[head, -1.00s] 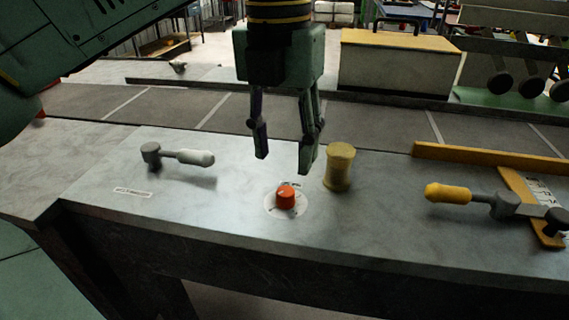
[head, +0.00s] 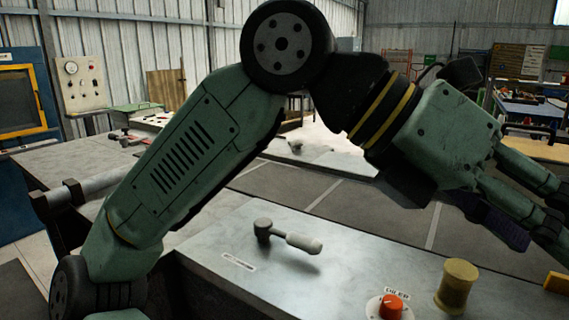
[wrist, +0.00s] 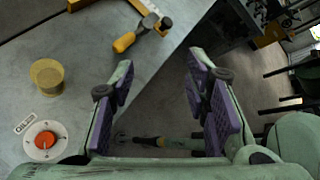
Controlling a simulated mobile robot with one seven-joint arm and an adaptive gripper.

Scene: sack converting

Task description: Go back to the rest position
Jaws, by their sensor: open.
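My gripper (wrist: 160,108) is open and empty, with its two purple-padded fingers well apart in the wrist view. In the head view my arm crosses the picture, and the gripper is at the right, raised above the bench (head: 215,250). The fingers touch nothing that I can see. In the wrist view the red knob (wrist: 43,140) and the yellow spool (wrist: 47,76) lie left of the fingers on the bench top. The head view shows the red knob (head: 391,306) and the yellow spool (head: 456,286) below the gripper.
A yellow-handled lever (wrist: 126,41) is near the bench edge in the wrist view. A panel with a gauge (head: 82,83) is at the far left.

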